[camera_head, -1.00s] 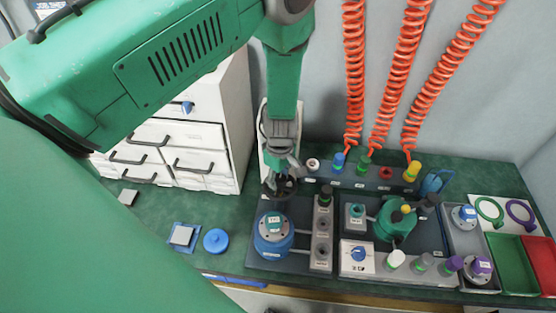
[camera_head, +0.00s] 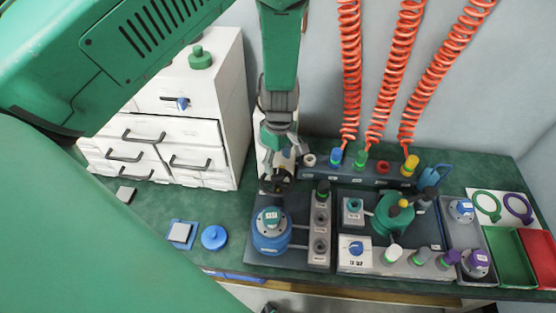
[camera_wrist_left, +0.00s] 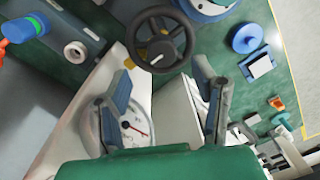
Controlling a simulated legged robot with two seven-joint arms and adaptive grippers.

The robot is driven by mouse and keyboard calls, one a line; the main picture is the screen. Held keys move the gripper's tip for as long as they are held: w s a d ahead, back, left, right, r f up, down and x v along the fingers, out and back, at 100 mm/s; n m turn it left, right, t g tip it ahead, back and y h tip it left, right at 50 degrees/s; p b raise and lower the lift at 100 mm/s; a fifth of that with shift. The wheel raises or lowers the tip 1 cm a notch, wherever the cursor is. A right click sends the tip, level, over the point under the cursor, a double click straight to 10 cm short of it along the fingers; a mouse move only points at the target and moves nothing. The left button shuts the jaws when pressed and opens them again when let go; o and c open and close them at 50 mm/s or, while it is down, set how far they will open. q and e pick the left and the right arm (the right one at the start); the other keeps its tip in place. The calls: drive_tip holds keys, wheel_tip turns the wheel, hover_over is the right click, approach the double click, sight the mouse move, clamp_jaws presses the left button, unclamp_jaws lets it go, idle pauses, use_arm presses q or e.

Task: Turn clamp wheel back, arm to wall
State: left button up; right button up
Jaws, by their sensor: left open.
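The clamp wheel is a black spoked handwheel (camera_head: 276,182) behind the blue labelled pot (camera_head: 270,230) in the head view. In the left wrist view the wheel (camera_wrist_left: 160,40) shows near the top centre, with a dark hub and rim. My left gripper (camera_head: 277,150) hangs from above, just above and behind the wheel in the head view. In the left wrist view its two fingers (camera_wrist_left: 161,70) are spread apart with nothing between them, and the wheel lies beyond their tips. The clamp's arm cannot be made out clearly. My right gripper is not in view.
A white drawer cabinet (camera_head: 185,115) stands close on the left. A rack with coloured knobs (camera_head: 325,173) runs along the back wall under orange coiled hoses (camera_head: 348,70). A round gauge (camera_wrist_left: 135,128) shows between the fingers. A blue disc (camera_head: 214,237) lies front left.

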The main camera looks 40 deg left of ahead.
sight(279, 172)
use_arm(q)
drive_tip(key=r, duration=0.5)
drive_tip(key=shift+w+d+r, duration=0.1)
drive_tip(key=shift+d+r, duration=0.1)
drive_tip(key=shift+d, duration=0.1)
drive_tip(key=shift+a, duration=0.15)
